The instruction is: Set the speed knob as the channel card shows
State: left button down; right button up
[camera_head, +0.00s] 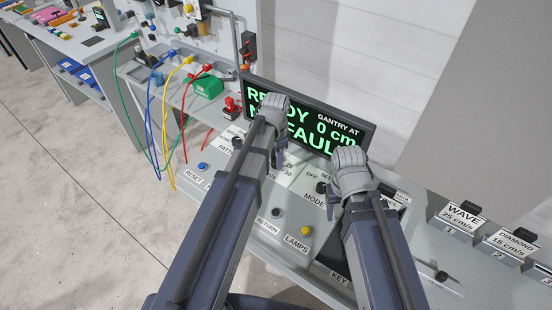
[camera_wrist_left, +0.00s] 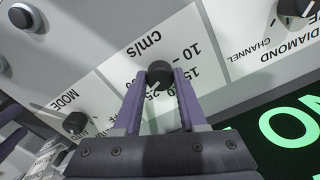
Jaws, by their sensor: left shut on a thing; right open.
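The black speed knob (camera_wrist_left: 159,73) sits on a white plate (camera_wrist_left: 145,45) marked cm/s, with a scale from 10 upward. My left gripper (camera_wrist_left: 157,78) is shut on the knob, one finger on each side. A light pointer mark shows low on the knob, but its exact setting is hard to read. In the head view my left gripper (camera_head: 279,151) hides the knob. My right gripper (camera_head: 331,201) is open near the mode knob (camera_head: 321,187). Channel cards at the right read WAVE 25 cm/s (camera_head: 461,216) and DIAMOND 15 cm/s (camera_head: 514,244).
A black display (camera_head: 364,137) with green text stands behind the panel, partly covered by my arms. The channel knob (camera_wrist_left: 296,6) has a DIAMOND label beside it. A red emergency button (camera_head: 231,109), a blue reset button (camera_head: 202,166) and a yellow lamps button (camera_head: 306,230) are nearby.

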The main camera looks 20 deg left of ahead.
pick_arm(q)
jog(key=shift+m, duration=2)
jog(key=shift+c, duration=2.3)
grip_release()
pick_arm(e)
jog(key=shift+r, duration=0.1)
pick_arm(q)
notch_tip(320, 180, up, 8)
jog(key=p, duration=0.8)
pick_arm(e)
notch_tip(320, 180, up, 8)
pick_arm(q)
jog(key=shift+f, duration=0.15)
pick_arm(e)
jog(key=shift+f, duration=0.2)
